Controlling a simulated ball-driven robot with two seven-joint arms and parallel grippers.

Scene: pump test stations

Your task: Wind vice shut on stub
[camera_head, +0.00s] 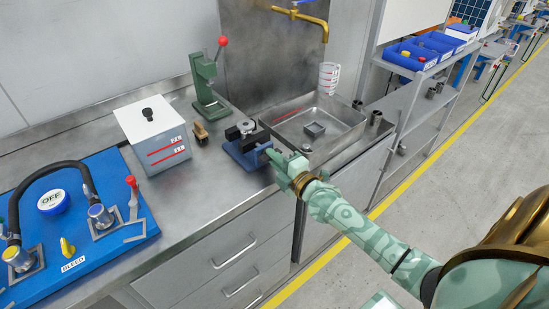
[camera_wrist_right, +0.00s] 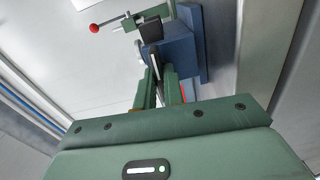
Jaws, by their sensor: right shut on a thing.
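The blue vice (camera_head: 247,152) sits on the steel bench just left of the sink, with dark metal parts at its top. It also shows in the wrist view (camera_wrist_right: 187,45). My right gripper (camera_head: 272,157) is at the vice's near right side. In the wrist view its fingers (camera_wrist_right: 154,92) are shut on the vice's thin handle (camera_wrist_right: 156,65), close to the vice body. A dark piece (camera_wrist_right: 151,30) shows at the top of the vice; I cannot tell whether it is the stub or a jaw. My left gripper is out of view.
A green press with a red-knobbed lever (camera_head: 207,80) stands behind the vice. A brush (camera_head: 200,133) and a white box (camera_head: 152,135) are to the left, then a blue pump board (camera_head: 105,259). The sink (camera_head: 340,125) is close on the right.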

